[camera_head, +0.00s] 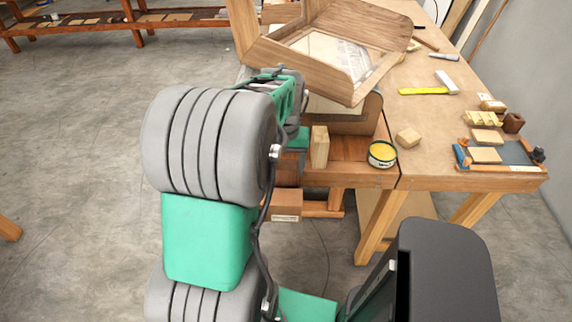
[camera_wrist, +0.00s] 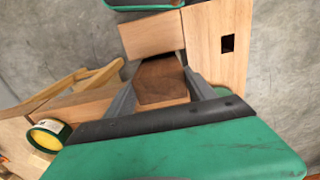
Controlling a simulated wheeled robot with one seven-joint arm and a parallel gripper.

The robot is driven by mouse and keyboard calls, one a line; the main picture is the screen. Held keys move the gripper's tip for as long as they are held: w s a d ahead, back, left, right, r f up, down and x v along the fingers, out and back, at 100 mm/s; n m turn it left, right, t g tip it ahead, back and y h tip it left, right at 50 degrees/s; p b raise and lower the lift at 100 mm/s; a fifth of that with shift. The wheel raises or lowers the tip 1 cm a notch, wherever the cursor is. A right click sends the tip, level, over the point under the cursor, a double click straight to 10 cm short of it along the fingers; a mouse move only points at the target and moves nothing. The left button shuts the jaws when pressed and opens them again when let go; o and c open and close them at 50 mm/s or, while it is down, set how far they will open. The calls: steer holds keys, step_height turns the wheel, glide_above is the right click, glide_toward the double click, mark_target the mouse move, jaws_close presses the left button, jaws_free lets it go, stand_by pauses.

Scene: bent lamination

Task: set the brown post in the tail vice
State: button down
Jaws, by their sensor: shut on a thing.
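In the wrist view my gripper (camera_wrist: 160,88) is shut on a brown post (camera_wrist: 161,84), which sits between its two grey fingers. The post's far end comes close to a light wooden block (camera_wrist: 150,36) and a pale wooden board with a square hole (camera_wrist: 214,72). These look like parts of the vice and bench end, but I cannot tell which is the tail vice jaw. I cannot tell whether the post touches them. In the head view my arm hides the post and the fingers.
A large bent wooden frame (camera_head: 355,45) stands behind. Open floor lies left.

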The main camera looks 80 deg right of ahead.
steer(key=shift+f+b, duration=0.75)
steer(key=shift+f, duration=0.75)
stand_by(1.2)
steer(key=shift+c, duration=1.2)
jaws_free()
steer(key=shift+o, duration=1.2)
steer(key=shift+r+p, duration=3)
steer(key=shift+r, duration=1.05)
